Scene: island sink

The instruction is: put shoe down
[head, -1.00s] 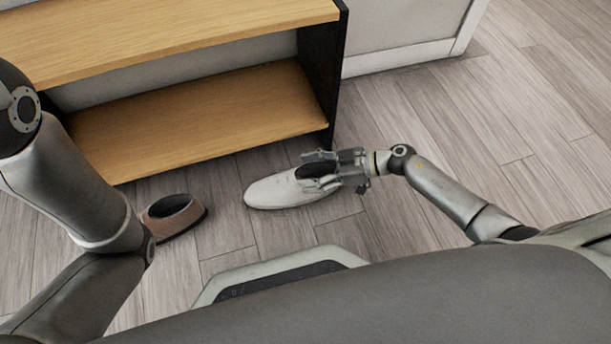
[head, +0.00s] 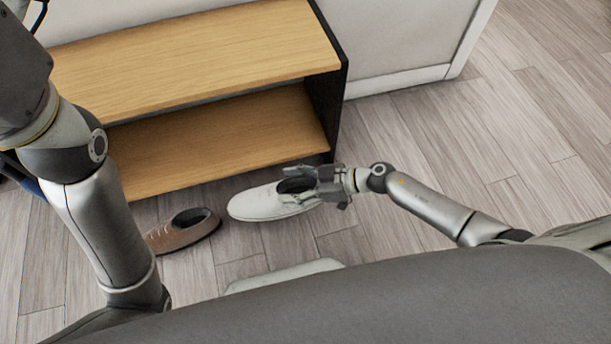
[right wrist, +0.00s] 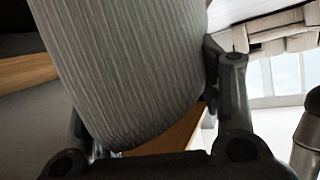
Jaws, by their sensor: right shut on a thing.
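A white shoe (head: 262,205) shows in the head view in front of the shelf's right end, toe to the left. My right gripper (head: 300,186) is shut on its heel end. In the right wrist view the shoe's ribbed surface (right wrist: 130,65) fills the space between the fingers. I cannot tell whether the shoe touches the floor. A brown shoe (head: 186,230) lies on the floor to its left, partly behind my left arm. My left gripper is out of view.
A low wooden shelf unit (head: 200,60) with a dark side panel (head: 333,90) stands behind the shoes. Its lower board (head: 220,140) is bare. Grey plank floor (head: 430,130) is free to the right, by a white wall panel.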

